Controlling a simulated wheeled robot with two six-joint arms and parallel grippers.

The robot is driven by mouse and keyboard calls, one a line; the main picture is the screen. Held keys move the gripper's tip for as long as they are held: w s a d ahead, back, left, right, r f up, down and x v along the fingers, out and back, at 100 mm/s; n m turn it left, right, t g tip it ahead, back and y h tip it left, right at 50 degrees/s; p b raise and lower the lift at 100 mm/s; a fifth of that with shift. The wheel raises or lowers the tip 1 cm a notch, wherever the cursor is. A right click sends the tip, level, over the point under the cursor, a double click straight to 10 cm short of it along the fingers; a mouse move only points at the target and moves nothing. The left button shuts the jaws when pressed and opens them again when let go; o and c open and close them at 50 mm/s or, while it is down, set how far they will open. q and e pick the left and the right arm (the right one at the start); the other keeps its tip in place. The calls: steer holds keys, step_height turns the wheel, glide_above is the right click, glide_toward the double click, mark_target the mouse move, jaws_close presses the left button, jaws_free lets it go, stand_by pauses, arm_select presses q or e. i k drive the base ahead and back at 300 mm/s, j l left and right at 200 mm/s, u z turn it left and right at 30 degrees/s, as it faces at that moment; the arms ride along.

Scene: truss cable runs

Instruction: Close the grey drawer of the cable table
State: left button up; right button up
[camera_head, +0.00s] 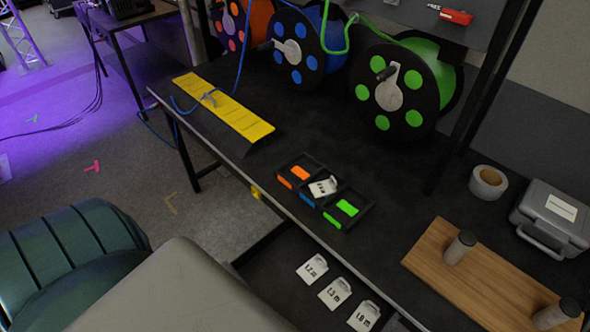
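The drawer (273,262) of the cable table (262,163) stands open, pulled out from under the table's front edge at the lower middle of the head view. Its inside is dark. Three white tags lie in it, marked 1.2 m (312,269), apparently 1.5 m (335,293) and 1.8 m (364,316). The drawer's front face and handle are hidden behind a large grey rounded shape and the lower picture edge. Neither of my grippers can be made out in the head view.
Orange (240,24), blue (296,50) and green (398,92) cable reels stand at the back. A yellow strip (222,106), a small divided tray (350,222), a wooden board (452,285), a tape roll (488,183) and a grey case (553,217) lie on the tabletop. A ribbed teal form (66,252) fills the lower left.

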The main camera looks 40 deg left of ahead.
mark_target(268, 268)
steer(key=k+j+u, duration=0.25)
steer(key=k+j, duration=0.45)
steer(key=k, duration=0.15)
steer(key=i+j+u, duration=0.05)
